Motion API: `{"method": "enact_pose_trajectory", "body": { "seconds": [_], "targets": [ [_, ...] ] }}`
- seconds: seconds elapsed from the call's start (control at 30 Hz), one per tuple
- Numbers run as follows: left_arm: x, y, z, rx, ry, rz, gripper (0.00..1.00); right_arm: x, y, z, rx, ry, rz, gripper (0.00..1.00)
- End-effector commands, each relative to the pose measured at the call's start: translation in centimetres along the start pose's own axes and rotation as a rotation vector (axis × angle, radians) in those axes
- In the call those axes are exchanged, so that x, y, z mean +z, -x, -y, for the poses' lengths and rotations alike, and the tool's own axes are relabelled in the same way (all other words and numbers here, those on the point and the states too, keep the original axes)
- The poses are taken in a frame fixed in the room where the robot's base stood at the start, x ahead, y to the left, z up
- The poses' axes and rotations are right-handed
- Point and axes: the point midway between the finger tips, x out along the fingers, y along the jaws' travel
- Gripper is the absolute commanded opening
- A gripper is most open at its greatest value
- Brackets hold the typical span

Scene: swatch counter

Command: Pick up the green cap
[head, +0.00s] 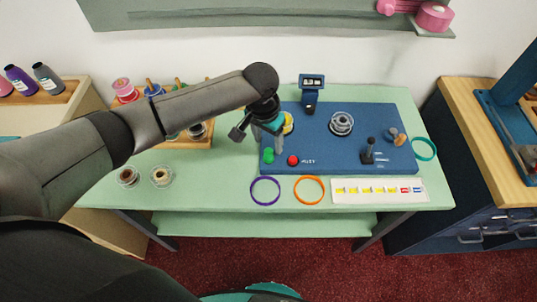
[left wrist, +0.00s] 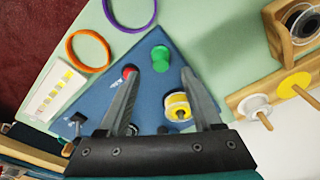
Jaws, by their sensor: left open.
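The green cap (head: 268,156) stands near the left front corner of the blue mat (head: 330,117), left of a red button-like piece (head: 293,160). In the left wrist view the green cap (left wrist: 160,58) lies just beyond the fingertips, roughly centred between them, with the red piece (left wrist: 129,72) by one finger. My left gripper (head: 258,130) is open and empty, just behind and above the cap in the head view; its fingers also show in the left wrist view (left wrist: 160,76). My right gripper is out of view.
A yellow-and-white spool (left wrist: 177,106) sits between the fingers' lower parts in the left wrist view. A purple ring (head: 265,191) and an orange ring (head: 309,190) lie in front of the mat. A wooden thread rack (head: 190,141) stands to the left.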

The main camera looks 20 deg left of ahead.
Motion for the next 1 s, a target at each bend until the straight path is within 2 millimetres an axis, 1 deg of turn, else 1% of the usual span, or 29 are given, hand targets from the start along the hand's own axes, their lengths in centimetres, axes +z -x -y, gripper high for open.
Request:
{"method": "enact_pose_trajectory", "body": {
  "seconds": [0.17, 0.3, 0.4, 0.53, 0.73, 0.77, 1.0],
  "targets": [
    [0.1, -1.3, 0.0, 0.0, -0.001, 0.001, 0.66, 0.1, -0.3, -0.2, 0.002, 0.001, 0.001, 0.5],
    [0.2, -3.6, 0.1, 0.0, -0.001, 0.001, 0.66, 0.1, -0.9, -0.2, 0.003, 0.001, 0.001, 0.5],
    [0.2, -4.8, 0.1, -0.001, 0.0, 0.001, 0.66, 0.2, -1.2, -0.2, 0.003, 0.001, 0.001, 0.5],
    [0.2, -5.5, 0.1, 0.0, -0.001, -0.002, 0.66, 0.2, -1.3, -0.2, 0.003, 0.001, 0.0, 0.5],
    [0.2, -5.5, 0.1, 0.0, -0.002, -0.002, 0.66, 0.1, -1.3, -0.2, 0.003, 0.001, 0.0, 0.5],
    [0.2, -5.5, 0.1, 0.0, -0.002, -0.002, 0.65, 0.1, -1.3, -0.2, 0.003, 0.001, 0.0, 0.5],
    [0.2, -5.5, 0.1, 0.0, -0.001, -0.002, 0.38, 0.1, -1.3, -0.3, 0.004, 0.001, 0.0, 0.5]
  ]
}}
